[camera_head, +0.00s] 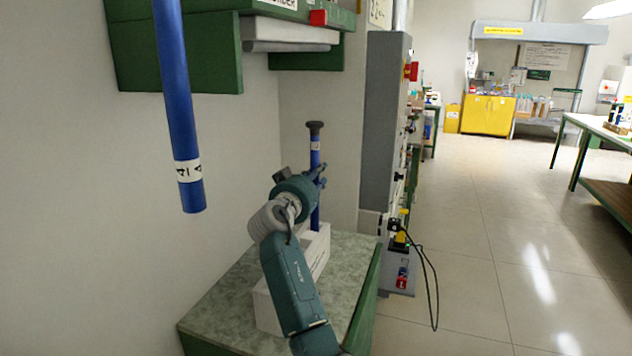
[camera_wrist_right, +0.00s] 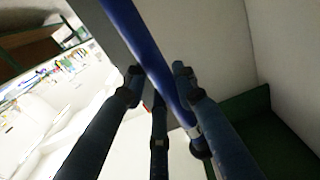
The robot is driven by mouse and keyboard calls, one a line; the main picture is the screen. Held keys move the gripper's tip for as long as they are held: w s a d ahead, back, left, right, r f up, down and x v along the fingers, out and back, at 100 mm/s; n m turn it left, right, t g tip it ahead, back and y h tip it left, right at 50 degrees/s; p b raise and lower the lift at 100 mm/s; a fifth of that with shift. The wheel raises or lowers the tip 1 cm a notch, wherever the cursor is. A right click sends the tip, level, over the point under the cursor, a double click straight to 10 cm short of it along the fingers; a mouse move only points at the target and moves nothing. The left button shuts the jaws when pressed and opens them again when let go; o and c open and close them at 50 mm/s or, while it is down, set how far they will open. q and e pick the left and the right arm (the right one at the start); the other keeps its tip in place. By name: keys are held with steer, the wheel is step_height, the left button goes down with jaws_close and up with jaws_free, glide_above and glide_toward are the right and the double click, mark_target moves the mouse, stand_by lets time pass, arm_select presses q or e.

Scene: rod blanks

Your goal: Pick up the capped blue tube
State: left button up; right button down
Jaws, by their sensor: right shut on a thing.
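The capped blue tube (camera_head: 315,205) stands upright at the white block (camera_head: 268,311) on the bench. It has a dark cap on top and a pale label below it. My right gripper (camera_head: 318,176) reaches it from the near side and is shut on its upper part. In the right wrist view the blue tube (camera_wrist_right: 150,50) runs slantwise between the fingers of my right gripper (camera_wrist_right: 158,82). Whether the tube's lower end sits inside the block cannot be told. My left gripper is not in view.
A second blue tube (camera_head: 178,90) with a white label is near on the left, its upper end out of frame. A green shelf (camera_head: 175,50) overhangs the bench (camera_head: 225,310). A grey cabinet (camera_head: 382,120) stands right of the bench. Open floor (camera_head: 490,260) lies further right.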

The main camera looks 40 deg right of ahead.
mark_target(318, 134)
step_height(318, 134, up, 11)
steer(key=p, duration=0.5)
steer(key=shift+s, duration=0.1)
steer(key=shift+s+r+p, duration=0.2)
steer(key=shift+p, duration=0.15)
steer(key=s+a+p, duration=0.1)
steer(key=s+a, duration=0.1)
steer(key=s, duration=0.7)
steer(key=s+a+p, duration=0.1)
steer(key=s+a, duration=0.1)
steer(key=s, duration=0.7)
steer(key=shift+s+f, duration=0.15)
steer(key=shift+s, duration=0.25)
steer(key=shift+r+p, duration=0.55)
steer(key=shift+p, duration=0.05)
